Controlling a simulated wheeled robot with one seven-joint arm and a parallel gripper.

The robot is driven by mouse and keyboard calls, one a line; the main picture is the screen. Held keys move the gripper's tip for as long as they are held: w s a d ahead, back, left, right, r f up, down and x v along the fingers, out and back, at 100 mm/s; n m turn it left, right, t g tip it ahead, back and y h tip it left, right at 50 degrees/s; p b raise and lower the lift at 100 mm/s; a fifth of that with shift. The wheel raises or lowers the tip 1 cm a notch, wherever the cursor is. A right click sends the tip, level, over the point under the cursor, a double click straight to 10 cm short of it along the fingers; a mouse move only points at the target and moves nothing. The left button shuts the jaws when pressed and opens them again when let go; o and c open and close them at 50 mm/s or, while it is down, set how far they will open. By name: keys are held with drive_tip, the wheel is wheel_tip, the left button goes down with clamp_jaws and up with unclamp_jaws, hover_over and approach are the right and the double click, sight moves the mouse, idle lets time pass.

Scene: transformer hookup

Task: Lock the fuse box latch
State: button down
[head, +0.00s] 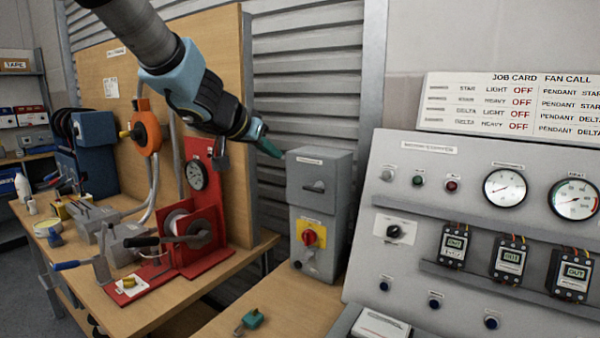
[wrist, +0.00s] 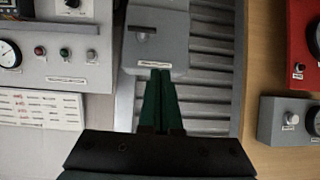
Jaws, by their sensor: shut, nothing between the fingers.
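The fuse box is a grey metal box (head: 306,178) standing on the wooden bench, left of the control panel. A dark latch handle (head: 316,187) sits on its front face. Below it is a yellow plate with a red rotary knob (head: 310,236). My gripper (head: 274,152) has green fingers and is shut and empty, just left of the box's upper part. In the wrist view the shut fingertips (wrist: 160,72) overlap the near edge of the grey box (wrist: 155,22), and the latch (wrist: 142,34) shows beyond them. I cannot tell whether the fingertips touch the box.
The grey control panel (head: 460,170) with gauges stands close on the right. A red winding stand (head: 205,210) and a wooden backboard (head: 110,105) are on the left. A small green-handled item (head: 252,318) lies on the bench in front.

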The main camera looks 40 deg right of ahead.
drive_tip(key=shift+s+d+r, duration=0.25)
drive_tip(key=shift+s+d, duration=0.35)
drive_tip(key=shift+s, duration=0.05)
drive_tip(key=shift+d, duration=0.1)
drive_tip(key=b, duration=0.2)
hover_over(318, 191)
drive_tip(key=w+a, duration=0.3)
wheel_tip(318, 191, down, 6)
drive_tip(key=shift+w+d+f+b, duration=0.1)
drive_tip(key=shift+d+f+b, duration=0.05)
drive_tip(key=shift+f+b, duration=1.5)
drive_tip(key=shift+g+p, duration=0.3)
drive_tip(key=shift+p, duration=0.15)
